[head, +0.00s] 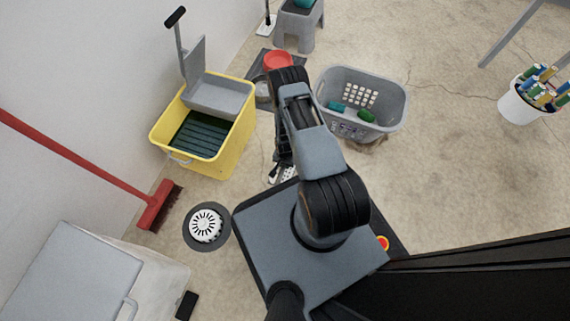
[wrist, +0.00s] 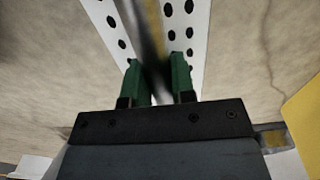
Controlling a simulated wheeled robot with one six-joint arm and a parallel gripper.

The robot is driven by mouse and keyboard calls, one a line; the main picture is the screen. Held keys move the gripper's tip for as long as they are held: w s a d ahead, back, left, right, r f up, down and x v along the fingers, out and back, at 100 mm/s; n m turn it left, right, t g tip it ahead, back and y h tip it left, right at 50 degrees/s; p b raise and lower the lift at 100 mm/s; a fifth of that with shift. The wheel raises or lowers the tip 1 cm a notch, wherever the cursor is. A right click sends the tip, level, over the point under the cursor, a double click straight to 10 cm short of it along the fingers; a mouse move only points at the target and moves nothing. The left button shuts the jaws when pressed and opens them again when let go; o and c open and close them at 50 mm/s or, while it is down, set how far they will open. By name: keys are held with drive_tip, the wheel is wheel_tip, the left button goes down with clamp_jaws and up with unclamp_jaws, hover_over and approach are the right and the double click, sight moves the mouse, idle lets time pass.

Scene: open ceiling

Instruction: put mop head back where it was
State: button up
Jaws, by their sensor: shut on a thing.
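A white plate with rows of dark holes, which I take to be the mop head (wrist: 112,32), fills the top middle of the wrist view. It also shows small in the head view (head: 284,174), beside my base. My gripper (wrist: 157,78) has green fingertips, shut on the raised, blurred middle part between the two rows of holes. In the head view, my gripper (head: 283,160) is mostly hidden by my arm. Whether the mop head touches the floor I cannot tell.
A yellow mop bucket (head: 238,137) with a grey wringer stands left of my arm. A grey laundry basket (head: 388,112) is on the right. A red broom (head: 158,205), a round floor drain (head: 206,226) and a red bowl (head: 278,60) are nearby. Open floor lies right of the basket.

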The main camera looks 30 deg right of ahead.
drive_tip(key=o, duration=0.9)
drive_tip(key=w+a+r+n+t+p, duration=0.1)
drive_tip(key=w+r+n+p, duration=0.15)
drive_tip(key=r, duration=1.75)
drive_tip(key=w+a+r+n+p, duration=0.2)
drive_tip(key=w+r+p, duration=0.1)
drive_tip(key=r, duration=1.7)
drive_tip(key=s+a+r+n, duration=0.1)
drive_tip(key=s+r, duration=0.3)
drive_tip(key=r, duration=0.2)
drive_tip(key=s+a+r+n+t, duration=0.1)
drive_tip(key=s+a+r+n, duration=0.1)
drive_tip(key=s+r, duration=0.3)
drive_tip(key=s+a+r+n, duration=0.1)
drive_tip(key=s+r+n, duration=0.1)
drive_tip(key=s+r, duration=0.3)
drive_tip(key=shift+s+a+r+t, duration=0.1)
drive_tip(key=shift+s+r+t, duration=0.05)
drive_tip(key=shift+r, duration=0.55)
drive_tip(key=shift+s+a+r+t, duration=0.1)
drive_tip(key=shift+r+t, duration=0.05)
drive_tip(key=shift+r, duration=0.55)
